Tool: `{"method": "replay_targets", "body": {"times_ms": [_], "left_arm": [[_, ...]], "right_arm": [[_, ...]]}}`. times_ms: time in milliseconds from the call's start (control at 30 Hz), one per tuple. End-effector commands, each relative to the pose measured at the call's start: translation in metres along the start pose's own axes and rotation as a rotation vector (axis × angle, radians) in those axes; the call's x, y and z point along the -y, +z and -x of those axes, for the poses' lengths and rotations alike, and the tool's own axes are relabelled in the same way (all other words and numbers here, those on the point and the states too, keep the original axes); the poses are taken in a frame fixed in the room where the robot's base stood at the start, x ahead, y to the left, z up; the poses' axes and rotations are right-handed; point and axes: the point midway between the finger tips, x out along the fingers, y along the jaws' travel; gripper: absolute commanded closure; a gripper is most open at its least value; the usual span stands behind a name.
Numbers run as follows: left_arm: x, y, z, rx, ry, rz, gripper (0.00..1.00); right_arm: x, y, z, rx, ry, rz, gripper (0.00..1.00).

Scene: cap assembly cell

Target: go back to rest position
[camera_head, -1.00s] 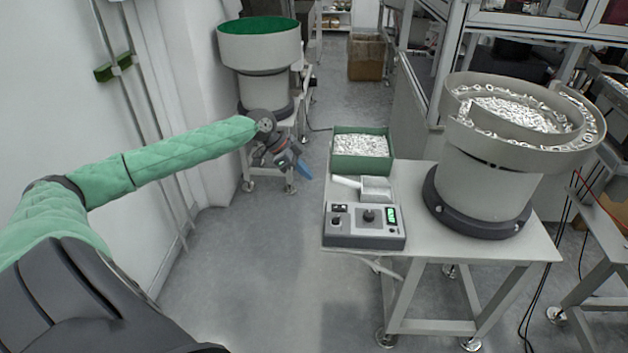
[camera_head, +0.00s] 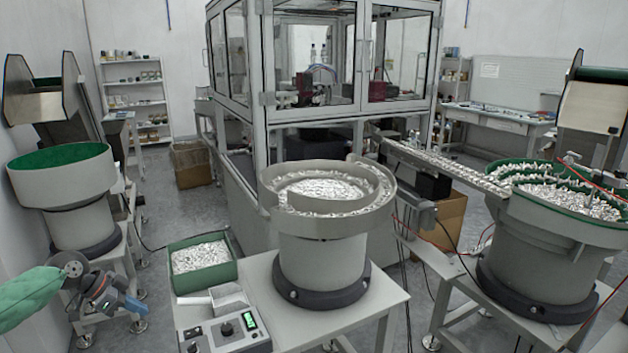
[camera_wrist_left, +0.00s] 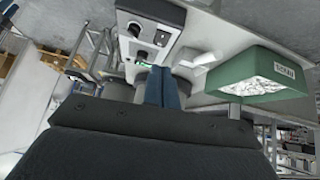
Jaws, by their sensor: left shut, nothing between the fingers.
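My left gripper (camera_head: 135,304) is at the lower left of the head view, at the end of my green-sleeved arm. It hangs in the air left of the table (camera_head: 358,317). Its blue fingers also show in the left wrist view (camera_wrist_left: 163,88), close together with nothing between them. The green bin of small metal parts (camera_head: 203,282) stands on the table to the gripper's right. My right gripper is not in view.
A scoop (camera_head: 226,299) and a control box (camera_head: 240,341) stand on the table beside a bowl feeder (camera_head: 320,255). A green-lined feeder (camera_head: 62,200) stands at the left. A glass-walled machine (camera_head: 315,70) is behind, another feeder (camera_head: 540,262) at the right.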

Motion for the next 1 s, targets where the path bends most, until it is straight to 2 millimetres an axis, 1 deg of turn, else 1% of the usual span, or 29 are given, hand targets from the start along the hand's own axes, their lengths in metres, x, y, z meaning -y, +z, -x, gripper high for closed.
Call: {"method": "replay_targets", "body": {"times_ms": [133, 400, 500, 633, 767, 867, 1000], "left_arm": [[0.004, 0.014, 0.001, 0.072, -0.022, 0.076, 1.0], [0.014, 0.037, 0.007, 0.248, -0.159, 0.118, 1.0], [0.018, 0.043, 0.011, 0.317, -0.239, 0.121, 1.0], [0.019, 0.044, 0.007, 0.381, -0.352, 0.125, 1.0], [0.009, 0.044, -0.014, 0.417, -0.461, 0.134, 1.0], [-0.006, 0.045, -0.036, 0.429, -0.53, 0.148, 1.0], [-0.033, 0.049, -0.07, 0.431, -0.596, 0.175, 1.0]], "right_arm": [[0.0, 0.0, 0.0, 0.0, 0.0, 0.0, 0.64], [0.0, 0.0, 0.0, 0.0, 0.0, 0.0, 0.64], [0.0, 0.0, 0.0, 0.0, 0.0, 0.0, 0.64], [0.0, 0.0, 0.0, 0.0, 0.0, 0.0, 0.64], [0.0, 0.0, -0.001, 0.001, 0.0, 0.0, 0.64], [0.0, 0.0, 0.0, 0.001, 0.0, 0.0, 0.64], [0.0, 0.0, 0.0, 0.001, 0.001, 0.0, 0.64]]}}
